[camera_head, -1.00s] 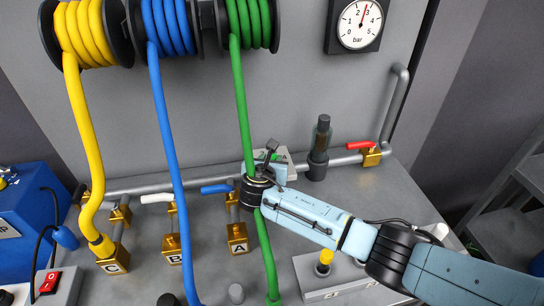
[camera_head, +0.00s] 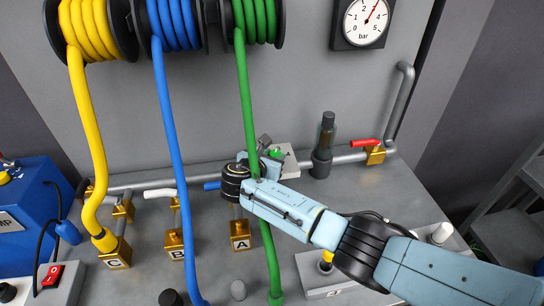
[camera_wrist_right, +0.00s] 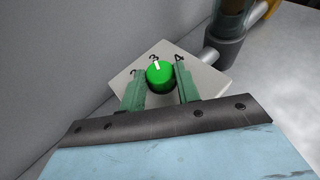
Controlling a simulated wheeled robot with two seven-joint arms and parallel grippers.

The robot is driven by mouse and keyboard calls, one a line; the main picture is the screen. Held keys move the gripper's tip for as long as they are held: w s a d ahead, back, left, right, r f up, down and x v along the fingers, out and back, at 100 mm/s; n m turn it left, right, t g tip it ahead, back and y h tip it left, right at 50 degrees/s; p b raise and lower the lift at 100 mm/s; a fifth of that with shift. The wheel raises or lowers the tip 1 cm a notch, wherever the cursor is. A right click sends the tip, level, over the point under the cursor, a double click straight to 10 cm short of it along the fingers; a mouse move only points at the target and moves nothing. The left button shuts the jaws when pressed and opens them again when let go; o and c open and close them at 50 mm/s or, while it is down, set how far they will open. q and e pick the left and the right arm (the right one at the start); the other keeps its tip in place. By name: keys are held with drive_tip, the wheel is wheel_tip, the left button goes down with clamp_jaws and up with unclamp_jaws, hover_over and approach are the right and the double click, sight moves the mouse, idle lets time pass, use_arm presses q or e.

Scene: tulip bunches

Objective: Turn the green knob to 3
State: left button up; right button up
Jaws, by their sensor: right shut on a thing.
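The green knob (camera_wrist_right: 159,76) sits on a pale square plate (camera_wrist_right: 198,84) with dark numbers around it. Its white mark points up at or very near the 3, between the 2 on the left and the 4 on the right. My right gripper (camera_wrist_right: 160,80) has its two green fingers on either side of the knob, shut on it. In the head view my right gripper (camera_head: 268,163) is at the plate (camera_head: 291,163), and the knob is mostly hidden there. My left gripper is not in view.
The green hose (camera_head: 244,100) hangs just beside my right wrist. A dark upright cylinder (camera_head: 323,150) and a pipe with a red-handled valve (camera_head: 365,142) stand to the right. A round bar gauge (camera_head: 366,22) is on the wall. Brass valves A (camera_head: 240,243), B and C are below left.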

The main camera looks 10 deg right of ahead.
drive_tip(key=o, duration=1)
drive_tip(key=shift+s, duration=0.1)
drive_tip(key=p+v, duration=0.2)
drive_tip(key=v, duration=1.1)
drive_tip(key=shift+s+r, duration=0.1)
